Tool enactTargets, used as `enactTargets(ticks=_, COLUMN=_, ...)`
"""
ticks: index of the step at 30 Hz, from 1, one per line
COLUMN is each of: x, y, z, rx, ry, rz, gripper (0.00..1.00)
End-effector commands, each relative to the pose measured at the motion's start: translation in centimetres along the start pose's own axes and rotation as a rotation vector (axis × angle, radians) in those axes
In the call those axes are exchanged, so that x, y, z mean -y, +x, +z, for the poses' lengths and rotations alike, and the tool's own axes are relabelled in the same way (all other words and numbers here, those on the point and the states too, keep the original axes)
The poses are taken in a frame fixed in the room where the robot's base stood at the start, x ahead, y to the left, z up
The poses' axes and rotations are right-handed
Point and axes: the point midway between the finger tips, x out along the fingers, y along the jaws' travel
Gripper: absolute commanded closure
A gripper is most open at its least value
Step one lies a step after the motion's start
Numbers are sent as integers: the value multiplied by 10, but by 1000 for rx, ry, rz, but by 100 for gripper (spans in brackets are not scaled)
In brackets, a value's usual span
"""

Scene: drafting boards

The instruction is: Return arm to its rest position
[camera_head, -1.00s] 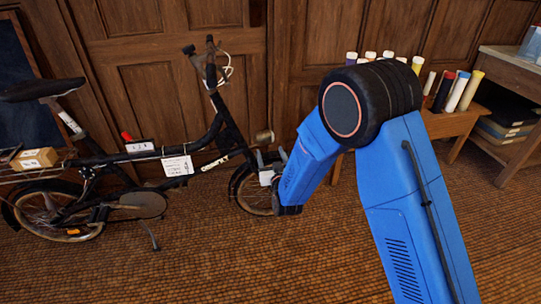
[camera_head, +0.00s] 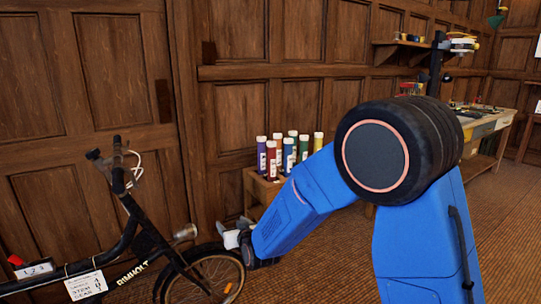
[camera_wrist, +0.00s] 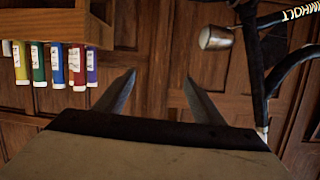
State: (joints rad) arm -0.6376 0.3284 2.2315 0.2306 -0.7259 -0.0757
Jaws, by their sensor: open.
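My gripper (camera_head: 240,237) is at the end of my blue arm (camera_head: 300,205), low in the middle of the head view. Dark wood panels show beyond the fingers. The arm is bent at the elbow, and its forearm slopes down to the left.
A black bicycle (camera_head: 130,255) stands at the left before the panelled wall (camera_head: 90,70). Several coloured tubes (camera_head: 273,158) stand in a wooden rack (camera_head: 258,185) behind my forearm. A workbench (camera_head: 485,127) stands at the back right. Brown floor (camera_head: 510,215) lies clear at the right.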

Motion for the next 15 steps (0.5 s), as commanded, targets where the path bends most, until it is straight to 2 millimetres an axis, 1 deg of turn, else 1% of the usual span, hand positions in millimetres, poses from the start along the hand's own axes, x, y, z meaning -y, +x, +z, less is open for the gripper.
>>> enactTargets(ticks=1, x=-12, y=-9, z=-8, rx=14, ry=5, rz=8, gripper=38)
enactTargets(ticks=6, x=-42, y=-40, z=-23, rx=79, ry=21, rz=28, gripper=38)
enactTargets(ticks=11, x=-70, y=-72, z=-32, rx=142, ry=34, rz=49, gripper=38)
enactTargets(ticks=15, x=-92, y=-104, z=-39, rx=195, ry=47, rz=68, gripper=38)
